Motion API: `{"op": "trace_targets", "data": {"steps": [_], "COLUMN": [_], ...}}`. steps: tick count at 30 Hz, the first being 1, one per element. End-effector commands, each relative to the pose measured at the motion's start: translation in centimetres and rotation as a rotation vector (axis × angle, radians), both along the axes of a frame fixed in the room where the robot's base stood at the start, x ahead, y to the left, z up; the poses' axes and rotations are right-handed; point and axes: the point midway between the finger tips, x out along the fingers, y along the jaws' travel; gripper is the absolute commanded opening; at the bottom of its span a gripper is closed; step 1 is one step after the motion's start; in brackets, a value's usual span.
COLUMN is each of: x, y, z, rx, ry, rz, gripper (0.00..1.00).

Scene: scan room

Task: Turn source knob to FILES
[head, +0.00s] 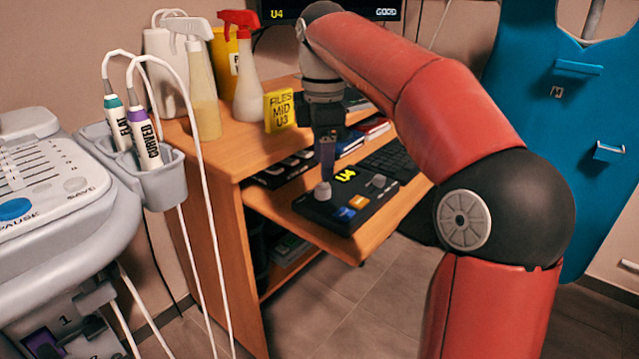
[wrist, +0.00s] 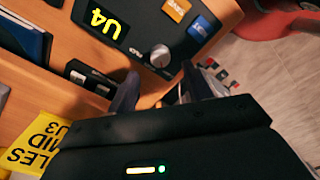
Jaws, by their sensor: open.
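A black control box (head: 338,214) lies on the desk's pull-out shelf. Its screen (head: 345,174) reads U4 in yellow. A pale round knob (head: 323,191) is at its left end, and a second grey knob (head: 378,181) is at its right end. I cannot read which one is the source knob. My gripper (head: 326,177) points down just above the left knob. In the wrist view, that knob (wrist: 160,55) shows just beyond the open, empty fingertips (wrist: 158,82), roughly between them. Whether they touch it is unclear. The box's screen (wrist: 107,22) also shows U4.
A yellow note (head: 279,109) reads FILES, MID, U3. Blue (head: 343,213) and orange (head: 357,202) buttons sit near the left knob. A keyboard (head: 388,160) lies behind the box, and spray bottles (head: 247,85) stand on the desk. Ultrasound probes (head: 145,142) hang at left.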

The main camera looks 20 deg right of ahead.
Motion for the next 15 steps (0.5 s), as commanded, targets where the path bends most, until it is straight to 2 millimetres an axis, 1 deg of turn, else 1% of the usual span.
{"op": "trace_targets", "data": {"steps": [1, 6, 10, 15], "x": [-0.1, 0.0, 0.0, 0.0], "y": [0.0, 0.0, 0.0, 0.1], "z": [-1.3, -3.7, -4.7, -5.0], "rx": [-0.001, -0.001, -0.001, 0.000], "ry": [0.003, 0.000, -0.002, -0.003], "rz": [-0.001, -0.003, -0.003, -0.003], "gripper": [0.50, 0.50, 0.50, 0.50]}}
